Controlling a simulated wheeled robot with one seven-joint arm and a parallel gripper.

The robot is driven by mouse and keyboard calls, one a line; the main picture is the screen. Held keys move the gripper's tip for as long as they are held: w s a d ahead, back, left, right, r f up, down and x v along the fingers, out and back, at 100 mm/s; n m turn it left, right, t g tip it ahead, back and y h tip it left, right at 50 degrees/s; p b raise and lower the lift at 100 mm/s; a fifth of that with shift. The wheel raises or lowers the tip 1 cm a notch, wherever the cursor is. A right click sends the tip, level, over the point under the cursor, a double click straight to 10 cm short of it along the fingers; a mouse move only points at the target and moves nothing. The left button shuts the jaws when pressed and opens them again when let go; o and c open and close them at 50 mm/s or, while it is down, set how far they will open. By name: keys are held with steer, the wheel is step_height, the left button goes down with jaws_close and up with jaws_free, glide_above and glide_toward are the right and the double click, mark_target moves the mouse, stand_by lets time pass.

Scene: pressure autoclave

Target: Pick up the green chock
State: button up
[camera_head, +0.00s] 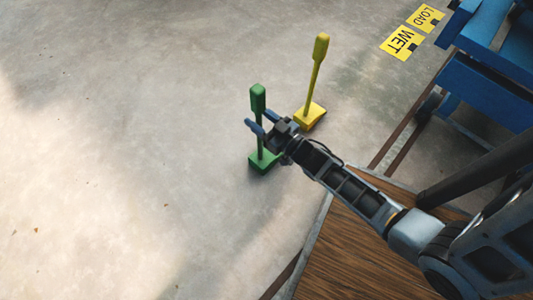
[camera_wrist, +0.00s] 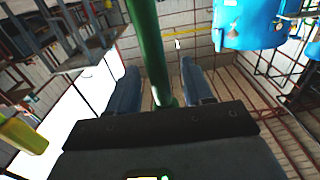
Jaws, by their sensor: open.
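The green chock (camera_head: 263,161) stands on the floor with its upright stem and thicker grip on top. My gripper (camera_head: 258,118) is open at the stem, below the thick grip, with its two blue fingers on either side. In the wrist view the green stem (camera_wrist: 148,50) runs between the fingers (camera_wrist: 160,85), nearer the left one, with a gap showing to the right finger. Nothing shows the fingers pressing on it. Part of the stem's lower end is hidden by the gripper body in the wrist view.
A yellow chock (camera_head: 310,115) of the same shape stands just right of and behind the green one; its yellow grip (camera_wrist: 22,135) shows at the wrist view's left edge. Blue metal equipment (camera_head: 485,90) and yellow floor signs (camera_head: 402,42) are at upper right. The left floor is clear.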

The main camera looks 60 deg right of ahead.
steer(key=x, duration=0.2)
steer(key=shift+w+d, duration=0.1)
steer(key=shift+w, duration=0.2)
jaws_close()
stand_by(1.1)
